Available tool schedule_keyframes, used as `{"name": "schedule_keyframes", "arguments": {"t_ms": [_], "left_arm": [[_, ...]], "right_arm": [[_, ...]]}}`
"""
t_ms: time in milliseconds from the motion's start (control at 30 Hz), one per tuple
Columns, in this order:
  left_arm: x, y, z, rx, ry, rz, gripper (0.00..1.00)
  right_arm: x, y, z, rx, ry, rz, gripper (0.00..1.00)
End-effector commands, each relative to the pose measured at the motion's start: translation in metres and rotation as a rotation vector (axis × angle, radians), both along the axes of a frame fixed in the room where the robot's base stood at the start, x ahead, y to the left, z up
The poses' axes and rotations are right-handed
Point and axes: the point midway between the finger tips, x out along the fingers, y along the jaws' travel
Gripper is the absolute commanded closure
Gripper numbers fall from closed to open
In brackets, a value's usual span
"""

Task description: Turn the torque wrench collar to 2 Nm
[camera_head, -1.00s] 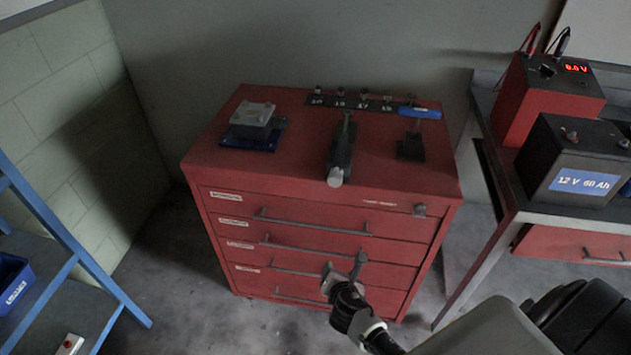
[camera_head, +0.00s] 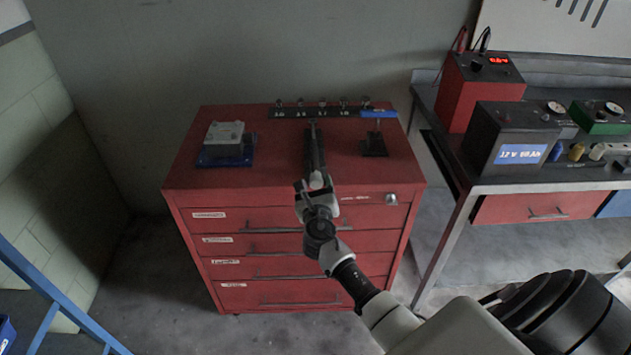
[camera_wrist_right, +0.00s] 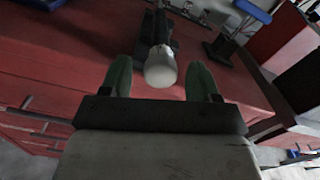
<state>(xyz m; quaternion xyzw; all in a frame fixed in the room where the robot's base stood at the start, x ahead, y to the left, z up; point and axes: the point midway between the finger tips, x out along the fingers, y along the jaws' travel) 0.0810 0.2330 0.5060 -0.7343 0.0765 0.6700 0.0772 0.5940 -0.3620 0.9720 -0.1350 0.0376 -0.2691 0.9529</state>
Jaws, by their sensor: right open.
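The torque wrench (camera_head: 314,148) lies in a dark holder on top of the red tool cabinet (camera_head: 270,180), its handle end toward me. In the right wrist view its pale rounded collar end (camera_wrist_right: 161,68) shows between the two green fingers. My right gripper (camera_head: 315,186) is at the cabinet's front top edge, close to that end. In the right wrist view the gripper (camera_wrist_right: 160,82) is open, with a gap on both sides of the collar. The scale on the collar is too small to read. My left gripper is not in view.
A grey block on a blue base (camera_head: 226,142) stands left on the cabinet. A socket rail (camera_head: 320,111) runs along the back, and a stand with a blue-handled tool (camera_head: 375,140) is at the right. A workbench with a battery (camera_head: 515,140) stands further right.

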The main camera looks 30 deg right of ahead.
Motion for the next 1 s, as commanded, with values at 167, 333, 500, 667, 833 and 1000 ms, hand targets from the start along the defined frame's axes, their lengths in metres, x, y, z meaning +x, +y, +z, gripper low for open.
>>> {"name": "schedule_keyframes", "arguments": {"t_ms": [167, 333, 500, 667, 833, 1000], "left_arm": [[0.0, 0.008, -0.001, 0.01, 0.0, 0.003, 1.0], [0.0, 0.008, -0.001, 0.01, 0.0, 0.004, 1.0], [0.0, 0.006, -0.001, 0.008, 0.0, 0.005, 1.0], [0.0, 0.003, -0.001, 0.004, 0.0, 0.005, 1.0], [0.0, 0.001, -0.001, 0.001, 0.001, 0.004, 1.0], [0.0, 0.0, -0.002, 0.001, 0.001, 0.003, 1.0]], "right_arm": [[0.013, -0.009, 0.0, 0.0, 0.0, 0.0, 0.39], [0.016, -0.01, 0.0, 0.0, 0.0, 0.0, 0.39], [0.016, -0.01, 0.0, 0.0, 0.0, 0.001, 0.42], [0.015, -0.01, 0.0, 0.001, 0.001, 0.001, 0.66], [0.015, -0.01, -0.001, 0.001, 0.001, 0.001, 0.88], [0.015, -0.01, -0.001, 0.011, -0.005, 0.001, 0.88]]}}
